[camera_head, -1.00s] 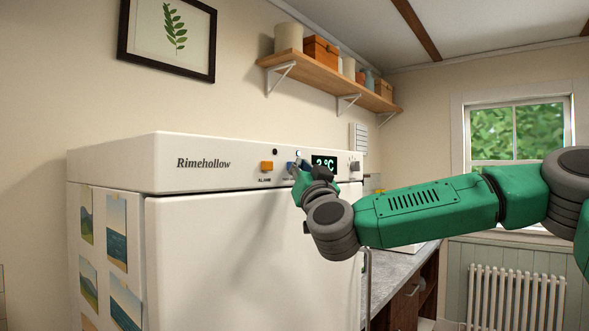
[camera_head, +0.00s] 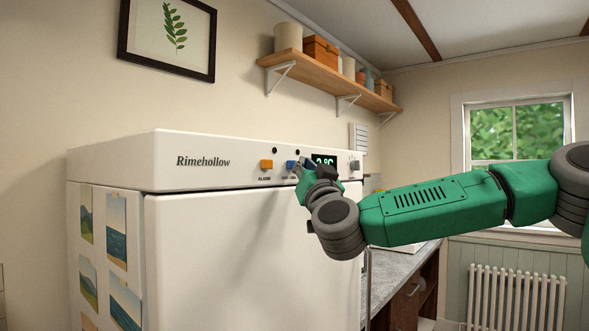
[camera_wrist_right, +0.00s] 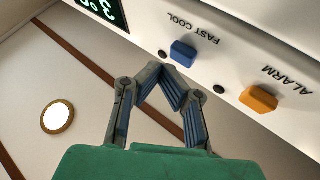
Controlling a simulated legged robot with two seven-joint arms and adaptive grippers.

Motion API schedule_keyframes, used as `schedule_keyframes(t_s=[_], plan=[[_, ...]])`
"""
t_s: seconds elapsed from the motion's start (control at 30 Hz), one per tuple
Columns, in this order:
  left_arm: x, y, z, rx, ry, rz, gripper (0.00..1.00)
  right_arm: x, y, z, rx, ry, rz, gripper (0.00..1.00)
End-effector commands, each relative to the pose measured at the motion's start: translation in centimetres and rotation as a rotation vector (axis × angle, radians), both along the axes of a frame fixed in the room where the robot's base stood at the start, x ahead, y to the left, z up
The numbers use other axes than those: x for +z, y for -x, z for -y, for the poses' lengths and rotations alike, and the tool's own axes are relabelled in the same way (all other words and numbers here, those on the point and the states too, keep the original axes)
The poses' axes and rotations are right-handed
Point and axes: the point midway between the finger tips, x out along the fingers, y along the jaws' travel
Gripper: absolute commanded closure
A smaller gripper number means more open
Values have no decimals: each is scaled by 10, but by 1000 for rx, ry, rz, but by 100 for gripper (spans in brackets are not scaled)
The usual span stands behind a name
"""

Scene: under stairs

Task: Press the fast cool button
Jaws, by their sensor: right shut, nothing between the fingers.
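The blue fast cool button (camera_head: 291,165) is on the white front panel of the Rimehollow fridge (camera_head: 240,250). In the right wrist view the blue button (camera_wrist_right: 183,53) sits beside its FAST COOL label, the picture turned over. A small round lamp (camera_wrist_right: 162,53) near it is dark. My right gripper (camera_head: 299,168) is shut and empty, just right of the button in the head view. In the right wrist view its closed fingertips (camera_wrist_right: 163,72) are close below and left of the button; a small gap shows there. My left gripper is not in view.
The orange alarm button (camera_head: 266,165) is left of the blue one, with a dark lamp above it. A shelf (camera_head: 330,85) hangs above.

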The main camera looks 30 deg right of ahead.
Motion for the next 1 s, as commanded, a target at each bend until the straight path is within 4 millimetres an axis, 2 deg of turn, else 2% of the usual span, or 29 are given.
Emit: schedule_keyframes(t_s=[0.27,0.8,1.0], plan=[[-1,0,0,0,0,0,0,0,2,1,0,0,1,100],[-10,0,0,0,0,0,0,0,50,21,0,0,1,100],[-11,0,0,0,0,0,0,0,55,22,1,1,0,100]])
